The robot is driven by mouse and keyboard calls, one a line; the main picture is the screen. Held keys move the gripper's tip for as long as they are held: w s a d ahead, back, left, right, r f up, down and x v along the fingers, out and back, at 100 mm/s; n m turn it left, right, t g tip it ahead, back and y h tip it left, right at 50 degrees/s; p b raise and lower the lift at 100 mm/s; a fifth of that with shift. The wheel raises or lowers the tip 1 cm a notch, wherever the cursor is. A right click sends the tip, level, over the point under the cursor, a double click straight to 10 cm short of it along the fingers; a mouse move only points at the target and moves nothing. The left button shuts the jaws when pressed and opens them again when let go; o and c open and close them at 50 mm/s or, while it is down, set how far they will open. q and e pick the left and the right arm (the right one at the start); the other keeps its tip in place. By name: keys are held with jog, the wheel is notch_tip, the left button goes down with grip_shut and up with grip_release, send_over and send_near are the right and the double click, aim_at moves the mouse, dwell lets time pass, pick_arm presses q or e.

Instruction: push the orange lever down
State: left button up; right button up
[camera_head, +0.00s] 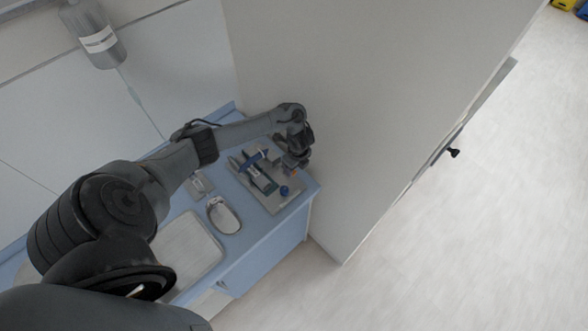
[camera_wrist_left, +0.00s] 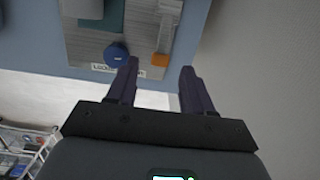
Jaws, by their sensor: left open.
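The orange lever end (camera_wrist_left: 160,59) shows in the left wrist view, at the end of a pale metal bar on a grey board (camera_wrist_left: 90,52). My left gripper (camera_wrist_left: 158,68) is open, its two dark fingers reaching toward the board's edge. The orange end appears between the fingertips in the picture; I cannot tell whether they touch it. In the head view my left gripper (camera_head: 292,166) hangs over the right part of the board (camera_head: 280,202), and a small orange spot (camera_head: 293,172) shows just below it. My right gripper is not in view.
A round blue knob (camera_head: 284,190) is on the board close to the lever, and also shows in the left wrist view (camera_wrist_left: 116,54). A blue counter (camera_head: 262,232) carries the board and a silver dish (camera_head: 222,214). A tall grey panel (camera_head: 350,110) stands close on the right.

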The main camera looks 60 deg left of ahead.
pick_arm(q)
notch_tip(320, 180, up, 7)
jog(key=p, duration=0.3)
jog(key=shift+w+d+r, duration=0.15)
jog(key=shift+d+r, duration=0.05)
jog(key=shift+d, duration=0.25)
jog(key=shift+f, duration=0.15)
